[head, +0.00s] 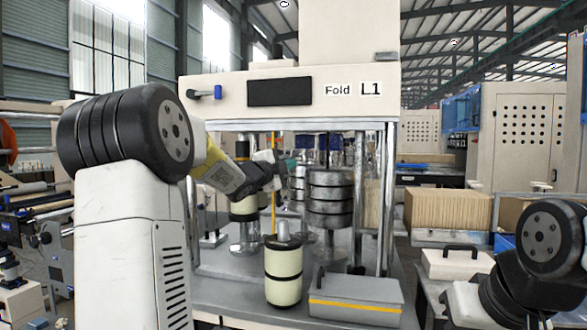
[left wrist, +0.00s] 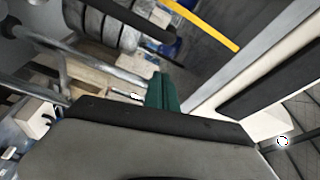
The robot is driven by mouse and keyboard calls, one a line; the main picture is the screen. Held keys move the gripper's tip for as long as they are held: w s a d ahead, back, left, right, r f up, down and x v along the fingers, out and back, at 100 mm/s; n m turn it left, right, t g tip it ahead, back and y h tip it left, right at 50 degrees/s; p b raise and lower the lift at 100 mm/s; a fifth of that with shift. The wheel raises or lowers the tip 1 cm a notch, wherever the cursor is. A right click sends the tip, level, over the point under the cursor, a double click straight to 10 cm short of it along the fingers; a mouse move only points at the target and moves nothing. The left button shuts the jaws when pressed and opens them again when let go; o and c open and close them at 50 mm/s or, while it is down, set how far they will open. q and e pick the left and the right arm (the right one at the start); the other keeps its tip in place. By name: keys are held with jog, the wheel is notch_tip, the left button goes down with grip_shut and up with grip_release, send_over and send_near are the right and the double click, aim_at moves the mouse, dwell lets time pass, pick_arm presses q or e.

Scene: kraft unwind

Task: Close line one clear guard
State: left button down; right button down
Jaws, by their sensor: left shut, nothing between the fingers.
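The folding machine (head: 230,95) stands in the middle, marked "Fold L1". A thin upright yellow bar (head: 273,200) crosses its front opening and also shows in the left wrist view (left wrist: 208,25). The bar may be an edge or handle of the clear guard. The transparent panel itself is hard to make out, so I cannot tell how far it stands open. My left gripper (head: 283,170) is shut and empty at the opening, close to the bar; contact is unclear. Its green tip shows in the left wrist view (left wrist: 162,92). My right gripper is out of view.
A cream canister (head: 283,272) and a grey box with a yellow stripe (head: 355,297) stand at the machine's front edge. Stacked rollers (head: 330,200) and metal posts fill the opening. A crate of brown sheets (head: 447,210) lies to the right.

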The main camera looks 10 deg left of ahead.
pick_arm(q)
jog(key=shift+x, duration=1.05)
jog(key=a, duration=0.2)
jog(key=a+f, duration=0.1)
jog(key=shift+a, duration=0.4)
